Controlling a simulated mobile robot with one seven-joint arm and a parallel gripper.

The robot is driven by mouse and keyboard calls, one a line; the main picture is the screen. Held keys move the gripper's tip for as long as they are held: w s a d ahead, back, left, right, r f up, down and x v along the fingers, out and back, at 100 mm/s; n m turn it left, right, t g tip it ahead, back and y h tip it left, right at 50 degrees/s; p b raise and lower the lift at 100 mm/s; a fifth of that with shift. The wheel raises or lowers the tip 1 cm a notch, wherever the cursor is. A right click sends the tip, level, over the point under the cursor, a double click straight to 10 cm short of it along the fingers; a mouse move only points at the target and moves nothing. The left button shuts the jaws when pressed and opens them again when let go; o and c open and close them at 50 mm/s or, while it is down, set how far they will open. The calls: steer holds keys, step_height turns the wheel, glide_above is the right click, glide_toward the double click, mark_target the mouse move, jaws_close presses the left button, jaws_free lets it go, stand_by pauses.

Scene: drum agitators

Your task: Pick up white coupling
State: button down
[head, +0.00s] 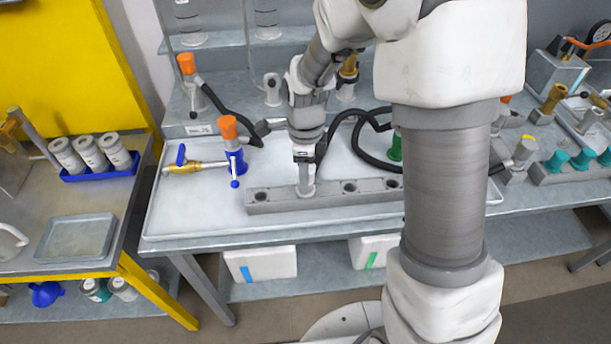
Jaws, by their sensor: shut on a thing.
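My gripper (304,160) points straight down over the long grey block (268,203) on the bench tray. It is shut on a small pale piece, which looks like the white coupling (306,188). The coupling is upright at one of the block's round holes. Whether its lower end sits in the hole or just above it, I cannot tell. The fingertips are small and partly merge with the pale piece. Other round holes in the block show empty to the left and right.
A blue fitting with an orange cap (229,128) and a brass-and-blue valve (182,164) stand left of the block. Black hoses (343,120) loop behind my gripper. A green fitting (395,148) is to the right. The tray's front left (195,215) is clear.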

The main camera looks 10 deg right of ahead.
steer(key=shift+r, duration=0.55)
step_height(320, 180, up, 3)
steer(key=shift+w+f, duration=0.1)
steer(key=s+d+r, duration=0.4)
steer(key=d+r, duration=0.2)
steer(key=d, duration=0.5)
steer(key=shift+r+p, duration=0.3)
steer(key=shift+r, duration=0.1)
